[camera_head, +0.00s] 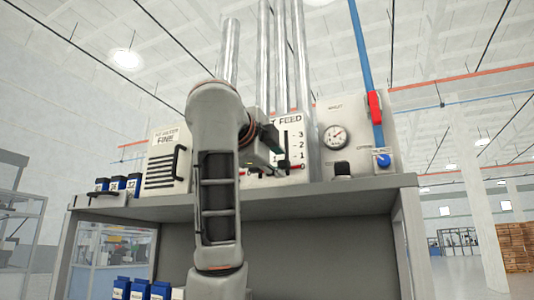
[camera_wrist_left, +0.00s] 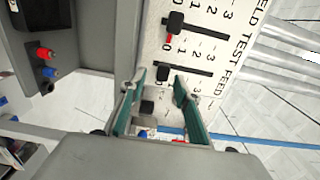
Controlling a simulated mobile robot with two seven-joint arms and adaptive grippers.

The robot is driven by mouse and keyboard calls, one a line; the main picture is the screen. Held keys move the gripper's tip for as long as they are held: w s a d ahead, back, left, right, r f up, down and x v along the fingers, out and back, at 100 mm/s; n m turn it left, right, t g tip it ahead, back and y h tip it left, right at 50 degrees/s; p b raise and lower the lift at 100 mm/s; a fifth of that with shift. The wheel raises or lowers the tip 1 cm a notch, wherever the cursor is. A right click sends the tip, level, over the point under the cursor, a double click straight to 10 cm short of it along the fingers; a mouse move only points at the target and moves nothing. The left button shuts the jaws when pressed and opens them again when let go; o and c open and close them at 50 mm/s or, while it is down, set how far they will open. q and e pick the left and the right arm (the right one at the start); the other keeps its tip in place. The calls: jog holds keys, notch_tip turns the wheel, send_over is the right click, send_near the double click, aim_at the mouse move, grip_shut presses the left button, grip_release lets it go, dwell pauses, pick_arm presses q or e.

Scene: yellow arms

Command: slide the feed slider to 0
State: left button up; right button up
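The feed slider knob (camera_wrist_left: 163,73) is small and black. In the left wrist view it sits at the low end of its slot, at or close to the 0 mark. The slider panel (camera_head: 300,120), with "FEED" lettering and a scale, stands on the shelf in the head view, partly behind my left arm. My left gripper (camera_wrist_left: 160,82) is open, with teal fingers spread. The knob shows just beyond and between its fingertips; I cannot tell whether they touch. In the head view the left gripper (camera_head: 272,145) is partly hidden against the panel. My right gripper is not in view.
A second slider knob (camera_wrist_left: 176,22) is beside the feed slider. A gauge (camera_head: 335,136), a dark knob (camera_head: 343,169) and a blue pipe with a red handle (camera_head: 375,107) are to the right. A louvred box (camera_head: 160,162) stands to the left. The shelf edge (camera_head: 330,200) runs below.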

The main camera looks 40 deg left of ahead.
pick_arm(q)
jog(key=v, duration=0.6)
jog(key=shift+s, duration=0.25)
jog(key=shift+d, duration=0.1)
jog(key=shift+f, duration=0.1)
